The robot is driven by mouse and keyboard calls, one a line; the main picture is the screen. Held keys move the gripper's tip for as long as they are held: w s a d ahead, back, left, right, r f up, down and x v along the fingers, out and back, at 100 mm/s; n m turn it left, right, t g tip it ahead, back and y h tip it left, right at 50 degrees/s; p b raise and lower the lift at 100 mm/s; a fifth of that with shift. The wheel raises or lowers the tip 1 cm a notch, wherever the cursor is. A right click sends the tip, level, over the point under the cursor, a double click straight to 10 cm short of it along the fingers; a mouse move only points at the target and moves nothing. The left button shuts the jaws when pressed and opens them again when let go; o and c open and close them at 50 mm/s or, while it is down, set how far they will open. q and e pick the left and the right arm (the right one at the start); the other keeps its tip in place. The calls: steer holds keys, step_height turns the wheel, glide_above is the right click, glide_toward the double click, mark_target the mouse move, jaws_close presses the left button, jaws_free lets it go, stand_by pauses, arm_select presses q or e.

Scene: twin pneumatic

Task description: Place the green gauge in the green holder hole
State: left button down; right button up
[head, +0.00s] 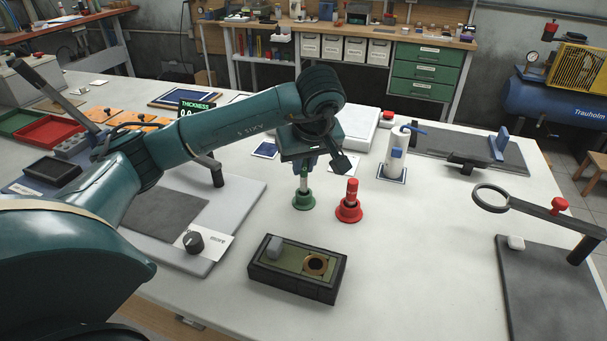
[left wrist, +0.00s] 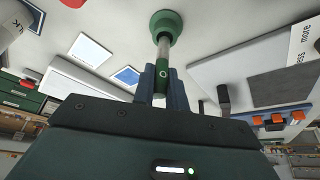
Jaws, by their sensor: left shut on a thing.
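The green gauge (head: 303,188) is upright, with a green grip and a silver shaft. My left gripper (head: 304,171) is shut on its green grip from above. The green holder (head: 303,203), a round flanged ring on the table, is directly under the gauge. In the left wrist view the gauge (left wrist: 163,72) sits between my fingers (left wrist: 163,88), and its shaft meets the green holder (left wrist: 166,24). The shaft's lower end is hidden there, so I cannot tell how deep it is in the hole. My right gripper is not in view.
A red gauge (head: 351,190) stands in a red holder (head: 348,211) just right of the green one. A dark box (head: 272,283) lies in front. A white bottle (head: 395,160) stands behind right. A ring stand (head: 530,212) is at the right. Bare table lies between.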

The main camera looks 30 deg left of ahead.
mark_target(305, 171)
arm_select(q)
steer(key=shift+f, duration=1.55)
steer(key=c, duration=1.4)
jaws_free()
steer(key=shift+r, duration=0.3)
steer(key=p+v, duration=0.1)
steer(key=v, duration=1)
steer(key=shift+d+r+p, duration=0.15)
steer(key=shift+r+p, duration=0.2)
steer(key=shift+s, duration=0.1)
